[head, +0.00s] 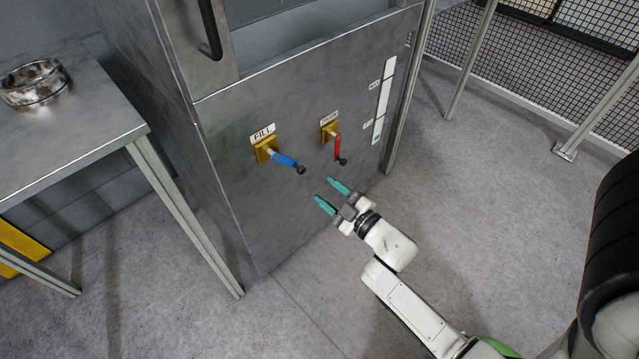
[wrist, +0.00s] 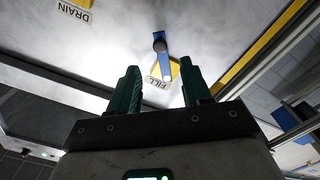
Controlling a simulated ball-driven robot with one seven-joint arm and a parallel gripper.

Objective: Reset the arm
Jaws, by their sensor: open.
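My gripper (head: 324,188) is open and empty, its two teal fingers apart. It is in front of the grey metal cabinet (head: 225,165), below the two valve handles. The blue FILL handle (head: 284,160) points right and slightly down from its yellow mount. The red handle (head: 338,146) hangs straight down from its own yellow mount. The fingers appear apart from both handles.
A metal table (head: 95,110) with a glass bowl (head: 33,83) stands at the left. A level gauge (head: 384,100) is on the cabinet's right side. A post and mesh fence (head: 540,60) stand at the back right. The floor (head: 480,200) right of the cabinet is clear.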

